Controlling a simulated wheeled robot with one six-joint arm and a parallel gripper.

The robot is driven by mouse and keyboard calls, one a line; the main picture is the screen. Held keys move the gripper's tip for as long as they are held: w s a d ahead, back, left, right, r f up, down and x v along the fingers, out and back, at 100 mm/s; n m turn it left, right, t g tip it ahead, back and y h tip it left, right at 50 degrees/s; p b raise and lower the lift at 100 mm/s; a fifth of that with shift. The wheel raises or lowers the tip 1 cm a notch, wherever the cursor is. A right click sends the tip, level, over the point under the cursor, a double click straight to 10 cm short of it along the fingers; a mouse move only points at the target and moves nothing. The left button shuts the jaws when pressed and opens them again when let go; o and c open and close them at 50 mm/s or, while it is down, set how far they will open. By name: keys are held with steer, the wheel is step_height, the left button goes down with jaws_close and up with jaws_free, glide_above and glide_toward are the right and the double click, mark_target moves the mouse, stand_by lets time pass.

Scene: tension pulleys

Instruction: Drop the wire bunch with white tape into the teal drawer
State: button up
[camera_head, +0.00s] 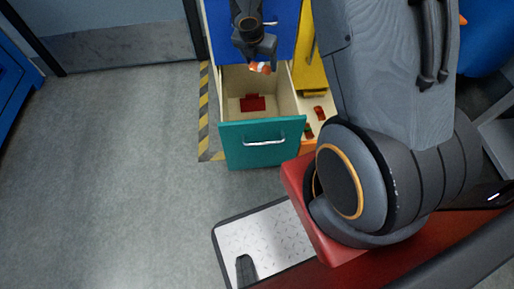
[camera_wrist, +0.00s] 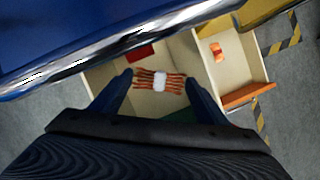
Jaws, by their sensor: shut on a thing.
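The wire bunch (camera_wrist: 146,78) is a set of orange-brown strands with white tape around its middle. My gripper (camera_wrist: 160,79) is shut on it across its length, one finger at each end. In the head view the bunch (camera_head: 261,68) hangs under my gripper (camera_head: 262,64), above the back part of the open drawer with the teal front (camera_head: 240,139). In the wrist view the drawer's pale interior (camera_wrist: 106,77) lies below the bunch, and the gripper hides part of it.
A red block (camera_head: 252,103) lies inside the teal drawer. A blue drawer front (camera_head: 284,37) with a metal handle stands just above and behind it. A neighbouring open drawer with an orange front (camera_wrist: 248,94) holds a small orange-red item (camera_wrist: 217,52). Floor at left is clear.

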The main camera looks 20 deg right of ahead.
mark_target(260, 72)
steer(key=shift+f+b, duration=2.35)
steer(key=shift+b, duration=0.25)
steer(key=o, duration=1.1)
steer(key=shift+r, duration=0.1)
steer(key=shift+p+v, duration=2.1)
steer(key=shift+v, duration=1.8)
steer(key=shift+a, duration=0.1)
